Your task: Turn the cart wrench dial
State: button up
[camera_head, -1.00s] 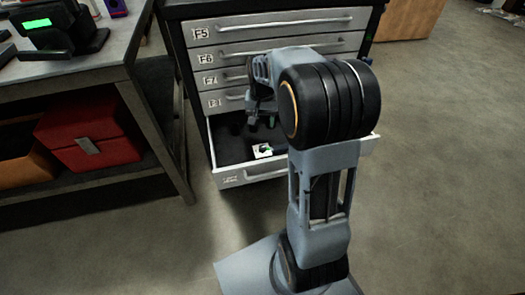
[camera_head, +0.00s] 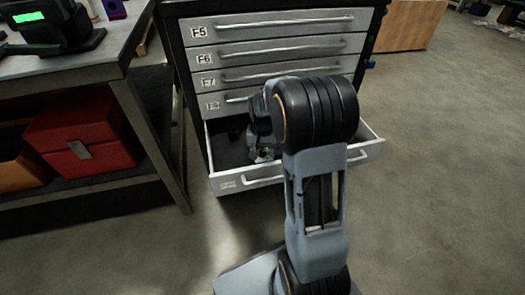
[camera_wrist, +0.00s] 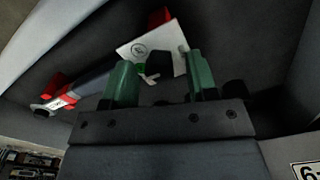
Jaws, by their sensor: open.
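A wrench (camera_wrist: 85,88) with red and dark grey parts lies in the open drawer in the wrist view. A white plate (camera_wrist: 138,47) with a round printed mark lies beside it. A black knob-like dial (camera_wrist: 158,64) stands at the plate, with a small green mark near it. My gripper (camera_wrist: 162,74) is open, with one green finger on each side of the dial. I cannot tell whether a finger touches it. In the head view my gripper (camera_head: 263,150) is low inside the open drawer (camera_head: 233,184), and my arm partly hides it.
Closed drawers (camera_head: 270,28) sit above the open one. A workbench (camera_head: 70,70) stands at the left, with a red box (camera_head: 85,135) on its lower shelf. Grey drawer walls surround my gripper.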

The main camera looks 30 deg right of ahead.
jog(key=shift+c, duration=0.4)
jog(key=c, duration=0.9)
jog(key=shift+o, duration=0.2)
jog(key=shift+r+m+p, duration=0.1)
jog(key=shift+m+p, duration=0.2)
jog(key=shift+r+m+p, duration=0.1)
jog(key=shift+m+p, duration=0.8)
jog(key=m+p, duration=0.2)
jog(key=shift+m, duration=0.3)
jog(key=m+p, duration=0.2)
jog(key=m, duration=0.1)
jog(key=shift+m+p, duration=0.65)
jog(key=shift+m, duration=1.25)
jog(key=shift+f, duration=0.2)
